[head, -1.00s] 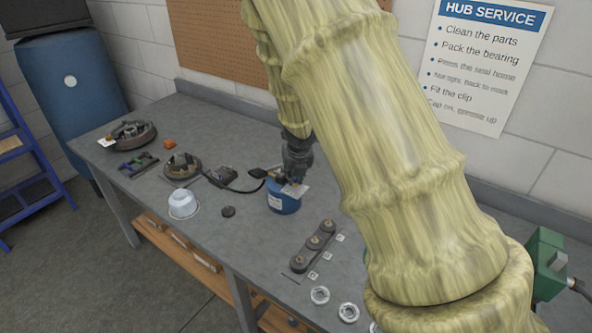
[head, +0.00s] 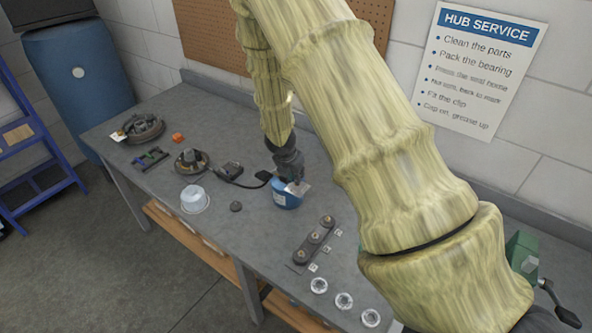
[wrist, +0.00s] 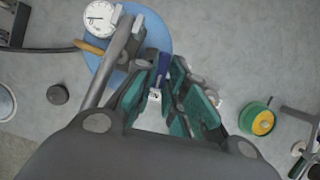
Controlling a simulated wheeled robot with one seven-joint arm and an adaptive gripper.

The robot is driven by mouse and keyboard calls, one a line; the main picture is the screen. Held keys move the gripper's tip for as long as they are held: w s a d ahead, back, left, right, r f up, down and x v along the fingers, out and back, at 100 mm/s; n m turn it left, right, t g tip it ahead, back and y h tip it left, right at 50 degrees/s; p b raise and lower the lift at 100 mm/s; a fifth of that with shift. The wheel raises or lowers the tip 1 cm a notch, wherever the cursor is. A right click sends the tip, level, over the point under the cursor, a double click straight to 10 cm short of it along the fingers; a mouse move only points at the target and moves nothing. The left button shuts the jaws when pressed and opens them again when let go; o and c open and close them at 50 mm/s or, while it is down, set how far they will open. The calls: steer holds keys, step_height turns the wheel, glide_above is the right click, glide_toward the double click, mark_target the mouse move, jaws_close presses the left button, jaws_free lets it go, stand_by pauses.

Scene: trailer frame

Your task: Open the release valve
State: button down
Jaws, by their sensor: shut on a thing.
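A small round blue tank (head: 287,200) stands on the workbench. It also shows in the wrist view (wrist: 158,36), with a white dial gauge (wrist: 99,18) and an orange-tan part (wrist: 90,47) at its left side. A white tag (head: 300,188) hangs over the tank's near side. My gripper (head: 290,181) points down at the tank's top. In the wrist view my gripper's teal-padded fingers (wrist: 170,82) are shut on a narrow dark blue piece (wrist: 178,72), seemingly the release valve's handle. The fingers hide most of the valve, so its position cannot be told.
A black cable and pad (head: 262,176) lie left of the tank. A white bowl (head: 194,199) and a dark puck (head: 236,206) are nearby. The bench around the tank's front is clear.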

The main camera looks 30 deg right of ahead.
steer(key=shift+m, duration=0.8)
steer(key=c, duration=1.5)
jaws_free()
steer(key=shift+g, duration=0.3)
steer(key=shift+o, duration=0.2)
steer(key=v, duration=1.2)
steer(key=shift+a, duration=0.15)
steer(key=shift+f, duration=0.1)
